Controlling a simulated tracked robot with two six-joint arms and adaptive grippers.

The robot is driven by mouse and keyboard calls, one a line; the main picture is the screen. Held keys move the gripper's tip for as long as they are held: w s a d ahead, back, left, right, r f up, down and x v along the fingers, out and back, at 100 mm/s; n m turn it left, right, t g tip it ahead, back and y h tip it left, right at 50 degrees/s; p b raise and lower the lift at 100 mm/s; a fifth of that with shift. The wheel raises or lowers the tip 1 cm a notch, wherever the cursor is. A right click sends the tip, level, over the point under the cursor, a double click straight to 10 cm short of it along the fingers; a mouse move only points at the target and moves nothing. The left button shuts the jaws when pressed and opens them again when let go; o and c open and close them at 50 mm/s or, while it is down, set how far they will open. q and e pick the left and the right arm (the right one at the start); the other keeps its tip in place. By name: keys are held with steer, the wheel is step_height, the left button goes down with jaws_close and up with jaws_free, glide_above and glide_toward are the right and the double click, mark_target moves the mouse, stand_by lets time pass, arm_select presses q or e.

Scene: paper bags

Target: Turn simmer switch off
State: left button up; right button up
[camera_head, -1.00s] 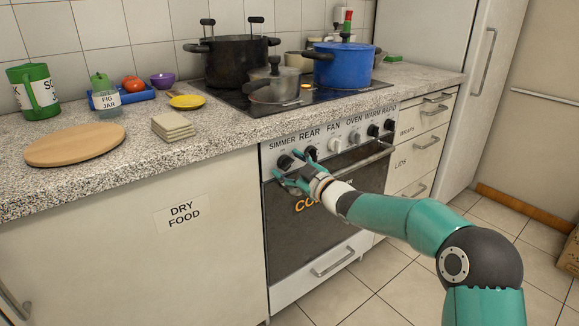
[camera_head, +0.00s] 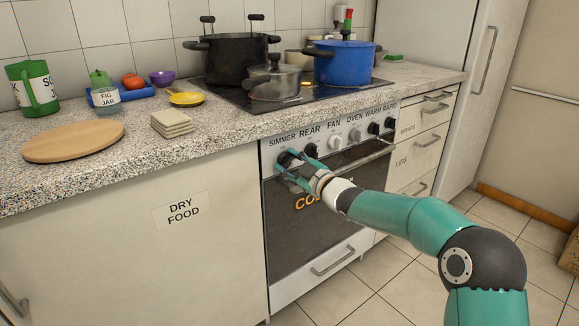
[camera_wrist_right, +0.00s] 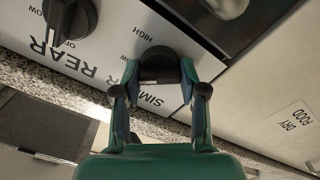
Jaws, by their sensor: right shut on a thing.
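The simmer switch (camera_head: 284,157) is a round black knob at the left end of the oven's control panel, below the SIMMER label. My right gripper (camera_head: 287,165) is at this knob, with its fingers on either side. In the right wrist view, the dark knob (camera_wrist_right: 159,64) sits between the two fingertips of my gripper (camera_wrist_right: 159,78), which is shut on it. The fingers partly hide the knob and its label, and I cannot read the pointer's setting. My left gripper is not in view.
The rear knob (camera_head: 311,149) is close to the right of the simmer knob; it also shows in the wrist view (camera_wrist_right: 70,18). More knobs follow along the panel. The countertop edge (camera_head: 225,143) runs just above, and the oven handle (camera_head: 355,160) lies below.

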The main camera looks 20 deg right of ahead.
steer(key=n+b, duration=0.2)
steer(key=n, duration=0.1)
steer(key=shift+a+f, duration=0.2)
steer(key=shift+f, duration=0.15)
steer(key=n+b, duration=0.2)
steer(key=n, duration=0.1)
steer(key=shift+f, duration=0.1)
steer(key=n+b, duration=0.2)
steer(key=n, duration=0.2)
steer(key=shift+a+n, duration=0.1)
steer(key=shift+n, duration=0.2)
steer(key=shift+b, duration=0.3)
steer(key=o, duration=1.1)
steer(key=shift+o, duration=0.2)
steer(key=shift+s+d+r, duration=0.1)
steer(key=shift+d+r, duration=0.1)
